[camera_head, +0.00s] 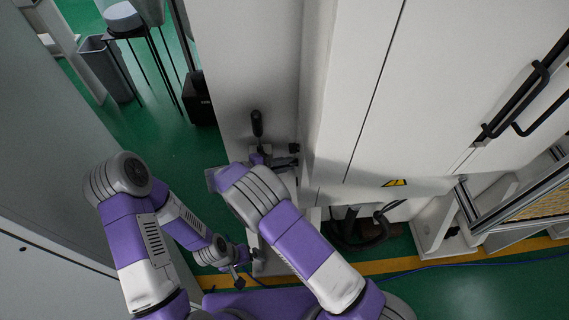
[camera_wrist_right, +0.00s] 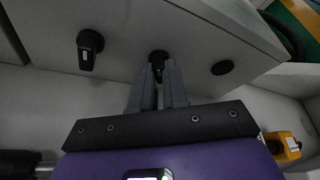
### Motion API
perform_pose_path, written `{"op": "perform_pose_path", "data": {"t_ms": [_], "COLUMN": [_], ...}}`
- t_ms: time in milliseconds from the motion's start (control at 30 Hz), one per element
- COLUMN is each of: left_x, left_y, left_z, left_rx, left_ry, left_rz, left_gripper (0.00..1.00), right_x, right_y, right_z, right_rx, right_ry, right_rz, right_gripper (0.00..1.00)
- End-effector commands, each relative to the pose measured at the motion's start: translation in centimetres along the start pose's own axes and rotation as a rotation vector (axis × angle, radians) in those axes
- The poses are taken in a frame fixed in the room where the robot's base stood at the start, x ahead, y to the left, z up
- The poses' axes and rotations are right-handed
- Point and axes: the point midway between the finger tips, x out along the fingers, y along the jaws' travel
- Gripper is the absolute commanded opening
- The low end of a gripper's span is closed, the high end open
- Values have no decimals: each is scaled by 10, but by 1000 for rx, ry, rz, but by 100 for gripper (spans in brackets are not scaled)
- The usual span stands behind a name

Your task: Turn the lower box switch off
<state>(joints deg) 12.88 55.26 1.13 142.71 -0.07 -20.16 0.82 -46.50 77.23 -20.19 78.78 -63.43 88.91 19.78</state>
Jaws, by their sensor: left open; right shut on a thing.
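In the right wrist view, a black rotary switch (camera_wrist_right: 158,57) sits on the grey box face. My right gripper (camera_wrist_right: 160,70) has its two fingers closed around it. A second black switch (camera_wrist_right: 90,48) with a downward-pointing handle is to its left, apart from the fingers. In the head view, my right gripper (camera_head: 284,163) is at the cabinet's side, partly hidden behind my own wrist; the held switch cannot be made out there. A small black knob (camera_head: 293,148) shows just above it. My left gripper (camera_head: 240,272) is open, low on the left, and holds nothing visible.
A round black fitting (camera_wrist_right: 222,67) is right of the held switch. A black handle (camera_head: 257,123) stands above my right gripper. The tall white cabinet (camera_head: 370,90) fills the right. A yellow part (camera_wrist_right: 283,145) is at lower right. Green floor lies left.

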Motion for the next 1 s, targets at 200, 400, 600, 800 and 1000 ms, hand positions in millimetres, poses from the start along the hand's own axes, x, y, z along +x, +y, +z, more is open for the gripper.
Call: {"op": "perform_pose_path", "data": {"t_ms": [200,400,600,800,1000], "left_x": [0,0,0,0,2], "left_y": [0,0,0,0,-1], "left_z": [0,0,0,0,0], "left_rx": [0,0,0,0,0], "left_ry": [0,0,0,0,0], "left_rz": [0,0,0,0,0], "left_gripper": [100,100,100,100,100], "right_x": [0,0,0,-5,-35], "right_y": [0,0,0,0,0], "right_z": [0,0,0,-1,-1], "right_rx": [-1,0,1,1,4], "right_ry": [2,2,1,2,5], "right_rz": [-1,-1,0,1,2], "right_gripper": [0,31,39,39,39]}}
